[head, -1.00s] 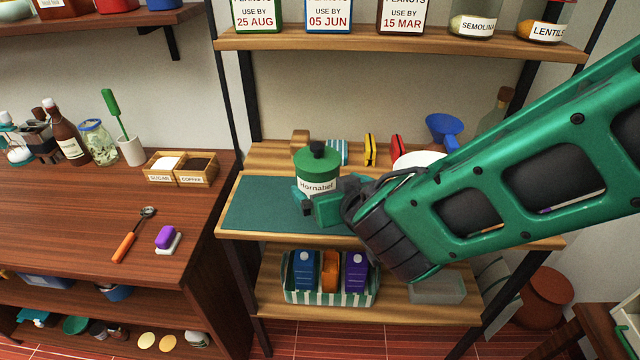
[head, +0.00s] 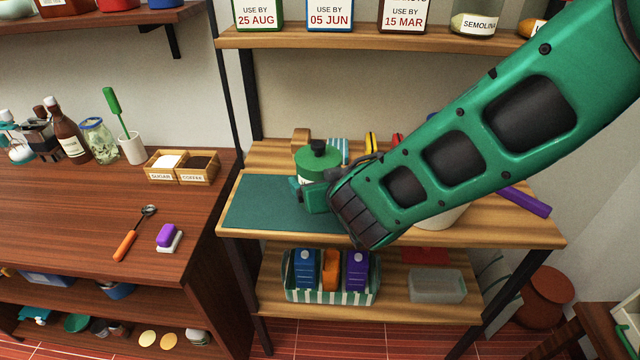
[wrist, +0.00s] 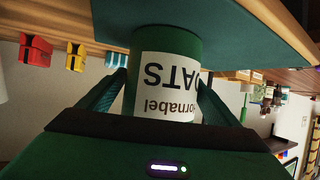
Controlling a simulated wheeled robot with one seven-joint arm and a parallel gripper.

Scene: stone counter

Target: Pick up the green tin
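The green tin (head: 318,163) stands upright on the dark green mat of the middle shelf. It has a green lid with a black knob and a white label. In the wrist view the tin (wrist: 167,75) appears upside down, its label reading "Hornabel OATS". My gripper (head: 312,192) is level with the tin, with one finger on each side of it. In the wrist view my gripper's fingers (wrist: 165,88) straddle the tin, with a thin gap seeming to show at the left finger. Contact on the right side is unclear. My gripper hides the tin's lower front in the head view.
The green mat (head: 250,205) is clear left of the tin. Yellow and red clips (wrist: 55,53) stand behind it. A striped basket (head: 330,297) and a clear box (head: 437,286) are on the shelf below. The upper shelf (head: 400,43) holds canisters and jars.

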